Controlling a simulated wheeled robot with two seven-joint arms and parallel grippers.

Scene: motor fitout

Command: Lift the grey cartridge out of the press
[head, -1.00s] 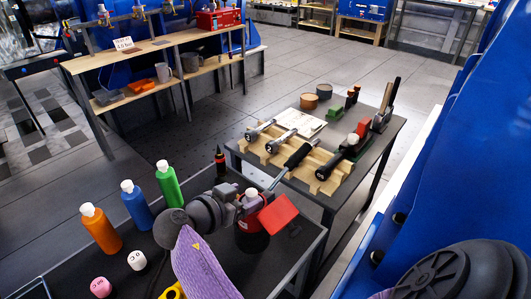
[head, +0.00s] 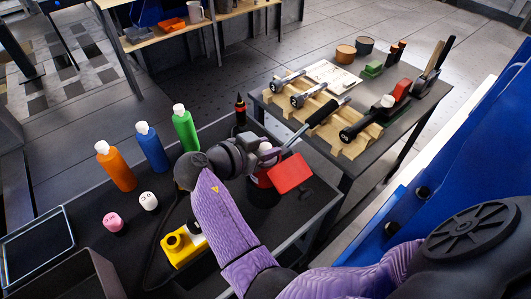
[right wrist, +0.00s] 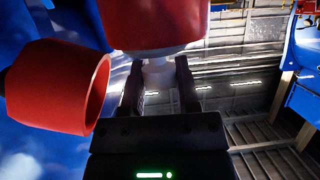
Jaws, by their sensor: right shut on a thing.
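My right gripper (head: 254,152) reaches over the dark table from the left side of the red press (head: 291,174). In the right wrist view its two dark fingers (right wrist: 159,88) are shut on a small pale grey piece, which I take for the grey cartridge (right wrist: 157,73). The piece sits right under a red body (right wrist: 155,25), and a hollow red cylinder (right wrist: 60,88) is to the left. In the head view the pale cartridge (head: 265,148) shows as a small spot by the fingers. Its lower part is hidden, and I cannot tell whether it is clear of the press. My left gripper is out of view.
Orange (head: 115,168), blue (head: 152,148) and green (head: 186,131) bottles stand left of my arm. Pink (head: 113,222) and white (head: 149,201) pieces and a yellow device (head: 182,246) are nearer. Behind the press, a second table holds tools on a wooden rack (head: 345,137).

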